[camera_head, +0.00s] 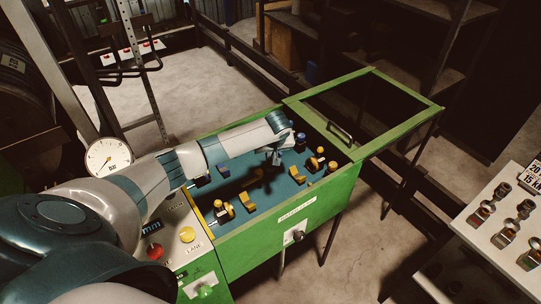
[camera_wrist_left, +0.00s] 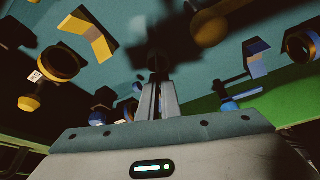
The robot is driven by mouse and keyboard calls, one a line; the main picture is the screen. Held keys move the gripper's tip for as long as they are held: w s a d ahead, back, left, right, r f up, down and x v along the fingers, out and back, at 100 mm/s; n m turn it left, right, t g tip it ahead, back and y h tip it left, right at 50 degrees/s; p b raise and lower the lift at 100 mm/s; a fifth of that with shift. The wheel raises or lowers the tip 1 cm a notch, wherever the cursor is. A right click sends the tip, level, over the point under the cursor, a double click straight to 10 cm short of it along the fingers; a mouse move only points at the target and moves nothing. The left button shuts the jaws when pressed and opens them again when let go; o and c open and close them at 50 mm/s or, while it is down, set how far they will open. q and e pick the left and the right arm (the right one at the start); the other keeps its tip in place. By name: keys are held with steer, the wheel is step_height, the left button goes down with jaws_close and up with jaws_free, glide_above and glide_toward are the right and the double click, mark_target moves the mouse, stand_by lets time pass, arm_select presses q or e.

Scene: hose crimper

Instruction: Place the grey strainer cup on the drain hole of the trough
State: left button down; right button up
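The trough (camera_head: 231,188) is a green-framed box with a teal floor, and several yellow, blue and dark fittings lie in it. My left gripper (camera_head: 275,158) reaches in from the left and hangs low over the trough's far right part, pointing down. I cannot make out the grey strainer cup or the drain hole; both may be hidden by the arm or shadow. My right gripper is not in view.
Yellow angled pieces (camera_head: 247,203) and orange-topped fittings (camera_head: 319,152) stand around the gripper. A white table (camera_head: 499,222) with metal fittings stands at the right.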

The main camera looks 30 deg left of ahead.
arm_select(q)
steer(key=shift+f, duration=0.2)
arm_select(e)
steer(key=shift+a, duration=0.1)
arm_select(q)
steer(key=c, duration=2)
jaws_free()
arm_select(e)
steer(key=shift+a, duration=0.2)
arm_select(q)
steer(key=shift+r, duration=0.1)
